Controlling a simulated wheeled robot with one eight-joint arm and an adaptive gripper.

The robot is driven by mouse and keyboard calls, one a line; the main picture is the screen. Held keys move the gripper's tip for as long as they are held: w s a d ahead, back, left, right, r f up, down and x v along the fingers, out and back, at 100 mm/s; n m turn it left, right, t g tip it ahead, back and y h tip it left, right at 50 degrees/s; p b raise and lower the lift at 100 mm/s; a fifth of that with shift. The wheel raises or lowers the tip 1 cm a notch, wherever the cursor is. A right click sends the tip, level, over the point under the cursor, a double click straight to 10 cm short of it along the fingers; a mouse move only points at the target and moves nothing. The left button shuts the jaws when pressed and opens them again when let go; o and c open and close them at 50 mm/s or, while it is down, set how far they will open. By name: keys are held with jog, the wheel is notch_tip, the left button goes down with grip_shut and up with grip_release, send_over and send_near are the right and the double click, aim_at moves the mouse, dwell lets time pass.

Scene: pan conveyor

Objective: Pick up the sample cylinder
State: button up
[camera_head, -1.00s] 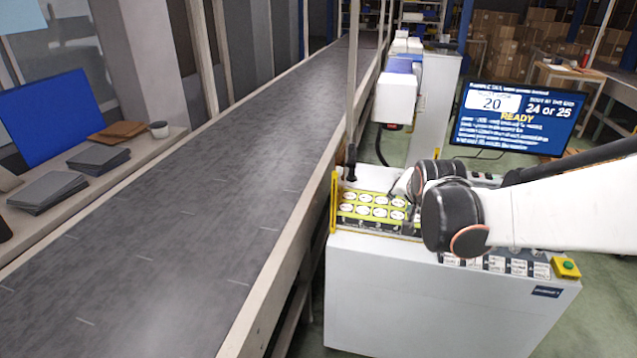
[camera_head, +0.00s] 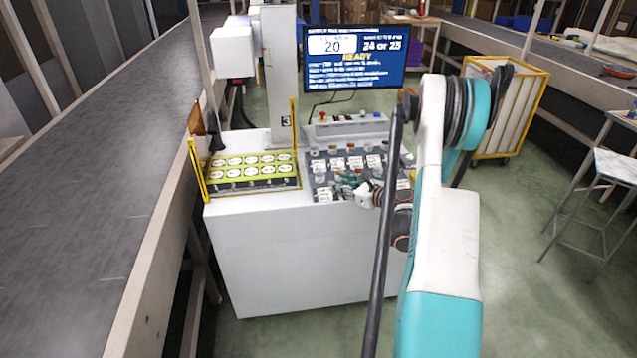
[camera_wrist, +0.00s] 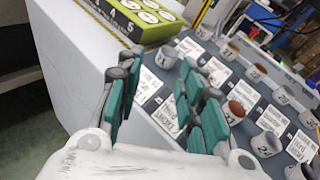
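Several small numbered sample cylinders stand in rows on a grey rack (camera_head: 322,176), each by a white label card. In the wrist view they are light cups, such as one marked 1 (camera_wrist: 167,57) and others farther right (camera_wrist: 267,144); some have brown tops. I cannot tell which one the task means. My gripper (camera_head: 346,180) is over the front of the rack in the head view. In the wrist view its teal fingers (camera_wrist: 156,98) are spread apart with nothing held between them. The gripper hides part of the front row.
A green-yellow tray (camera_head: 242,180) with white round spots sits left of the rack on a white cabinet (camera_head: 300,250). A monitor (camera_head: 355,58) behind reads 20, "24 or 25" and READY. A conveyor (camera_head: 90,170) runs along the left. A yellow-framed cart (camera_head: 503,105) stands right.

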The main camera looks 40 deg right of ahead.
aim_at(323, 177)
jog(key=shift+m+t, duration=0.5)
jog(key=shift+m, duration=0.4)
jog(key=w+f+b, duration=0.1)
jog(key=w, duration=0.1)
jog(key=w+d, duration=0.1)
jog(key=w, duration=0.1)
jog(key=w+f+b, duration=0.1)
jog(key=w, duration=0.1)
jog(key=shift+w+d+f+b, duration=0.25)
jog(key=shift+d+f+b, duration=0.05)
jog(key=shift+d+f, duration=0.05)
jog(key=w+b, duration=0.1)
jog(key=w, duration=0.1)
jog(key=w+f+b, duration=0.1)
jog(key=w, duration=0.1)
jog(key=shift+a+f, duration=0.1)
jog(key=shift+a, duration=0.1)
jog(key=shift+w, duration=0.5)
jog(key=shift+c, duration=0.6)
jog(key=c, duration=0.6)
